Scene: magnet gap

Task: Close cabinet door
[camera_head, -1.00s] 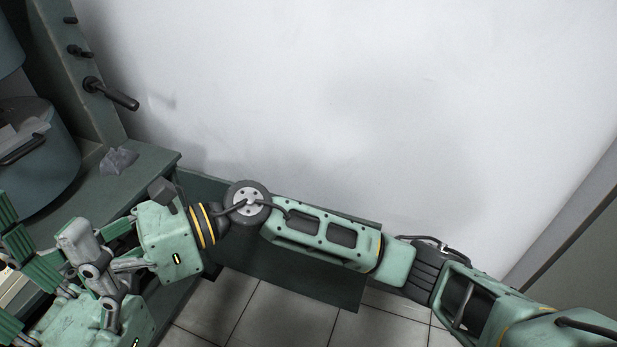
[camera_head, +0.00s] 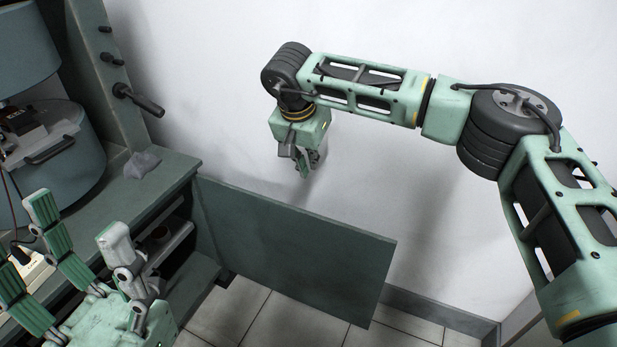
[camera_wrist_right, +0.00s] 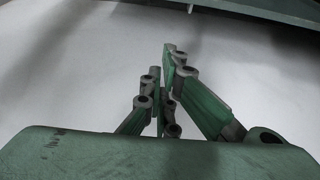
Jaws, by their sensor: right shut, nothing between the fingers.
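The cabinet door (camera_head: 310,258) is a flat dark green panel standing open, reaching out to the right from the cabinet (camera_head: 190,178) at the left. The cabinet's shelved inside shows beside it. My right gripper (camera_head: 304,172) is shut and empty, pointing down in front of the white wall, above the door's top edge in the head view and apart from it. Its closed fingers show in the right wrist view (camera_wrist_right: 165,75), where a dark green edge, seemingly the door, crosses the top. My left gripper (camera_head: 78,225) is at the lower left, its fingers spread, open and empty.
On the cabinet top stand a large round grey-green machine (camera_head: 75,165) and a small grey lump (camera_head: 142,163). A black handle (camera_head: 138,99) sticks out from the upright post. The white wall (camera_head: 220,60) lies close behind the door. Tiled floor (camera_head: 230,310) lies below.

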